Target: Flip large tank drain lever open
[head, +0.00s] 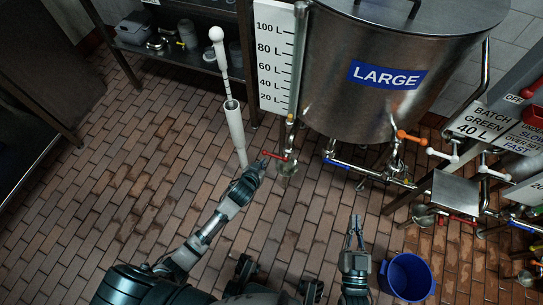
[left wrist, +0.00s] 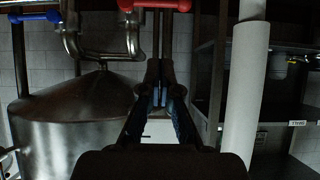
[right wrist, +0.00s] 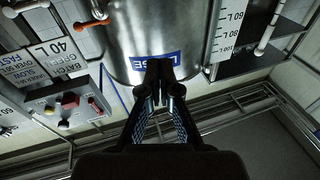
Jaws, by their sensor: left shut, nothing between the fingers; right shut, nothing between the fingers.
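The large tank (head: 400,100) is a steel cylinder with a blue "LARGE" label; it also shows in the right wrist view (right wrist: 150,25). A red lever (head: 275,155) sits on a small valve low at the tank's left front. A red handle (left wrist: 155,5) shows at the top of the left wrist view, just beyond the fingertips. My left gripper (head: 262,164) is shut and empty close beside the red lever; I cannot tell whether they touch. My right gripper (head: 355,226) is shut and empty, below the tank and away from the lever.
A white level gauge board (head: 276,60) and a white pipe (head: 235,130) stand left of the lever. A blue bucket (head: 407,277) is beside my right gripper. A blue-handled pipe (head: 350,166) runs under the tank. The tiled floor (head: 130,180) at left is clear.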

